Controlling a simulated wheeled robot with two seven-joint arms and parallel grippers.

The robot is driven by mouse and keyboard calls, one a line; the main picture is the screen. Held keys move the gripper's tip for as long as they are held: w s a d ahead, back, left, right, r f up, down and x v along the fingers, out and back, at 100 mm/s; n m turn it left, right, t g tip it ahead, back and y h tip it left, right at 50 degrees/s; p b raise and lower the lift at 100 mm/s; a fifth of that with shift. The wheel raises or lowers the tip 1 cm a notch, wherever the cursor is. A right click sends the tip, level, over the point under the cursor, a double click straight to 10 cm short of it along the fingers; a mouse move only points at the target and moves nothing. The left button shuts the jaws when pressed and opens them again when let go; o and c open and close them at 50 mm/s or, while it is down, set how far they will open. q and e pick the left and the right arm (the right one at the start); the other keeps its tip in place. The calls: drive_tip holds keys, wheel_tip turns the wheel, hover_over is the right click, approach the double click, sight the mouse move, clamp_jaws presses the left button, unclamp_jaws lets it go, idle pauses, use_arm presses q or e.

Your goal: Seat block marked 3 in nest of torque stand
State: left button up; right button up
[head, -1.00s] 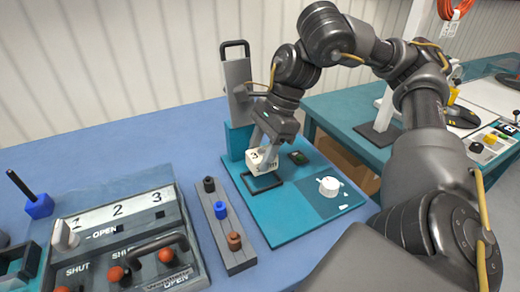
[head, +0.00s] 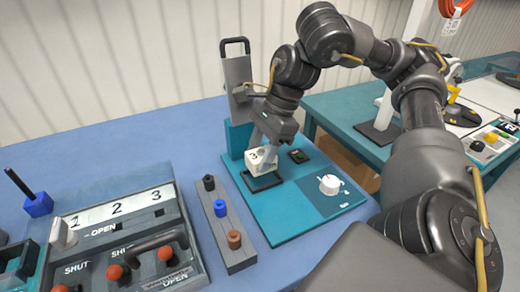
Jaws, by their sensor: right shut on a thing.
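The white block marked 3 (head: 255,159) is between the fingers of my right gripper (head: 265,150). The gripper is shut on it and points down. The block is over the dark-rimmed nest (head: 264,182) of the teal torque stand (head: 290,220). Its lower edge appears at or just above the nest; whether it touches the bottom cannot be told. The block's right side is partly hidden by a finger. My left gripper is not in view.
A white dial (head: 329,184) and a small dark display (head: 298,156) are on the stand. A grey rack (head: 224,229) with several coloured pegs stands to the left. A switch panel (head: 125,240) with levers lies further left. The stand's upright (head: 238,95) rises behind.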

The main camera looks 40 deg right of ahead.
drive_tip(key=shift+f, duration=0.15)
drive_tip(key=shift+f+b, duration=0.65)
drive_tip(key=shift+f, duration=0.15)
drive_tip(key=shift+f, duration=0.15)
drive_tip(key=shift+f+b, duration=0.7)
drive_tip(key=shift+f, duration=0.05)
drive_tip(key=o, duration=1.1)
drive_tip(key=shift+o, duration=0.2)
